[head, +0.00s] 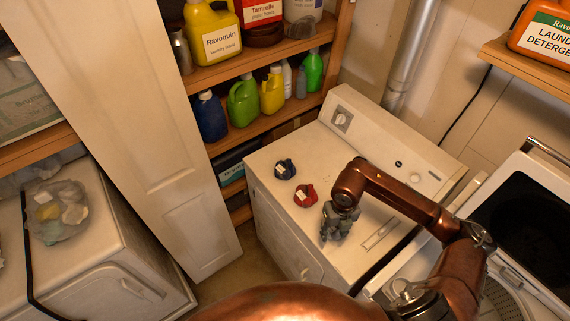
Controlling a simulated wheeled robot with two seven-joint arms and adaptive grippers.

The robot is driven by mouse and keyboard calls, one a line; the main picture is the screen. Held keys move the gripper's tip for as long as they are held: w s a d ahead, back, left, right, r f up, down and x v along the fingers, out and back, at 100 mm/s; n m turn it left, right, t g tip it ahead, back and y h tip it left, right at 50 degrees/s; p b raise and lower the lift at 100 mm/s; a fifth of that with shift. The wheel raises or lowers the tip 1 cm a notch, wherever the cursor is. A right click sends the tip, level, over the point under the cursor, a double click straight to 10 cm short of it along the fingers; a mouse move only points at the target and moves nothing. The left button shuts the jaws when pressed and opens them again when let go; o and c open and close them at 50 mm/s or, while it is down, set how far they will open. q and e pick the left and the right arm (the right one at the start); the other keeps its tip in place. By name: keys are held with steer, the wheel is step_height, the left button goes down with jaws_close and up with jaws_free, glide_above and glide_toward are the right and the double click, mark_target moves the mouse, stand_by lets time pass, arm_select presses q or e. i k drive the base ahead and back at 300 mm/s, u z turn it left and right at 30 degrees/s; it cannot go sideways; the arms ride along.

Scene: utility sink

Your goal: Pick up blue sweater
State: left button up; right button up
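A small dark blue folded bundle with a pale patch, which looks like the blue sweater (285,169), lies on the white dryer top (275,205) near its back left. A similar red bundle (305,196) lies just in front and to the right of it. My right gripper (335,236) points down over the dryer top, to the right of the red bundle and apart from the blue one. Its fingers are small and dark here, so I cannot tell whether they are open. My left gripper is out of view.
A white door panel (130,120) stands to the left. An open washer (520,210) is on the right. A wall shelf (530,68) holds an orange detergent jug (543,30).

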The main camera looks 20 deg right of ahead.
mark_target(285, 169)
steer(key=i, duration=1.4)
